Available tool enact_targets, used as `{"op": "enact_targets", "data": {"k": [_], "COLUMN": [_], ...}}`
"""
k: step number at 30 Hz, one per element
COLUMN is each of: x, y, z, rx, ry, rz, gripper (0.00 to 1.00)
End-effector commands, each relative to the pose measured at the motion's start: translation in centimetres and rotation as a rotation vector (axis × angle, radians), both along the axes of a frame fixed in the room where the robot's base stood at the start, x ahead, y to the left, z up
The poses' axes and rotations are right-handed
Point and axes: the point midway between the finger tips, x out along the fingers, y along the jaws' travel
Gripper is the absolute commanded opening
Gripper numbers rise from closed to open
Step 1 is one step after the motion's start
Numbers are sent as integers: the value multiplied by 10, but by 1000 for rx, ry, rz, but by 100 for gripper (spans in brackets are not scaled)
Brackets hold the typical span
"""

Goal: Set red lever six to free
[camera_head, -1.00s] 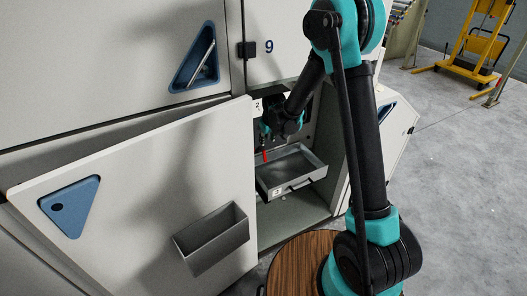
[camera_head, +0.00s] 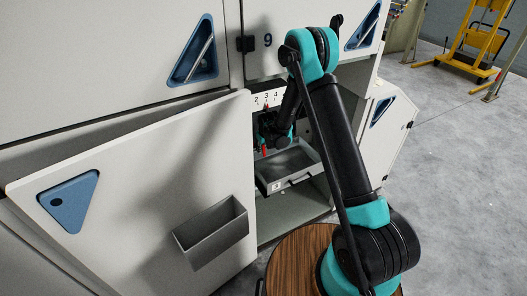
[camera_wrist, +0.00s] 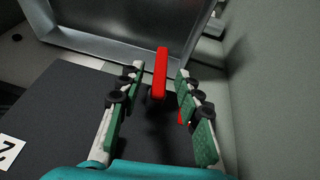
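A red lever (camera_wrist: 159,76) stands between the two fingers of my gripper (camera_wrist: 160,72) in the wrist view. The fingers are apart, with a gap on each side of the lever. A second bit of red (camera_wrist: 182,118) shows beside the right finger, mostly hidden. A white label (camera_wrist: 8,150) at the lower left seems to read 7. In the head view, my gripper (camera_head: 268,142) is inside the open cabinet, below a number strip (camera_head: 266,100) showing 2, 3 and 4. A red lever (camera_head: 264,151) shows there; its number cannot be told.
A grey metal tray (camera_head: 312,176) sits below my gripper; it also fills the top of the wrist view (camera_wrist: 88,43). The open door (camera_head: 135,165) with a bin (camera_head: 212,235) stands left. A cabinet wall (camera_wrist: 270,90) is close on the right.

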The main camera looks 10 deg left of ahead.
Motion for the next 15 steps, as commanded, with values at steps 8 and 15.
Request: {"op": "enact_targets", "data": {"k": [8,15], "x": [11,12], "y": [3,4], "z": [-25,-29], "rx": [0,0], "ry": [0,0], "rz": [0,0], "gripper": [34,34]}}
